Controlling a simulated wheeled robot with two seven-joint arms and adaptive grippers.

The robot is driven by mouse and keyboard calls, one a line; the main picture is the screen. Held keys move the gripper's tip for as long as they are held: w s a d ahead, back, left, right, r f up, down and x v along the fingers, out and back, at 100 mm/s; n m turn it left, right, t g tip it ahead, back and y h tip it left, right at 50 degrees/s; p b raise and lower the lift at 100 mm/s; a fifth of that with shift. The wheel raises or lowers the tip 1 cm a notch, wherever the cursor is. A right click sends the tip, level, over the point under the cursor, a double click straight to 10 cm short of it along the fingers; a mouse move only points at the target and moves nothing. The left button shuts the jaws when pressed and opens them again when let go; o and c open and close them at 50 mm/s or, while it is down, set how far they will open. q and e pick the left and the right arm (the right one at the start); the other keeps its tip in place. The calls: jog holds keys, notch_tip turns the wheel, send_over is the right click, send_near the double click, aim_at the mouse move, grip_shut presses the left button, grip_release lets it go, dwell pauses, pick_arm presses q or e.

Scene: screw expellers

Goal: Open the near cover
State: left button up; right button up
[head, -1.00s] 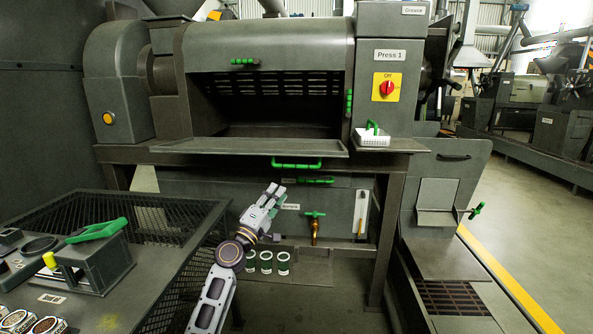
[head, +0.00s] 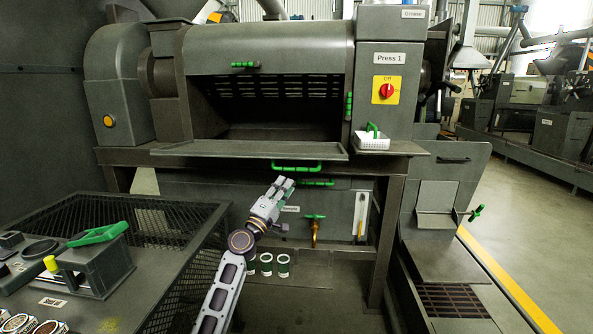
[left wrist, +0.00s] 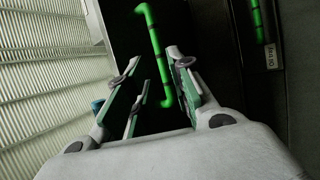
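The near cover (head: 250,150) is a grey flat panel jutting out along the front of Press 1, below the dark opening. A green bar handle (head: 297,167) is on its front edge. My left gripper (head: 285,182) is just below this handle in the head view. In the left wrist view the gripper's fingers (left wrist: 155,88) are open and apart. The green handle (left wrist: 153,50) shows ahead, its lower end in line with the space between them. Nothing is held, and I cannot tell whether the fingers touch the handle. My right gripper is not in view.
A second green handle (head: 317,183) is on the lower front, close to my gripper. A green-handled valve (head: 315,217) hangs below it. A mesh-sided bench (head: 150,225) stands at the left.

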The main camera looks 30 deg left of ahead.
aim_at(297, 169)
pick_arm(q)
jog(key=shift+x, duration=4.55)
grip_shut()
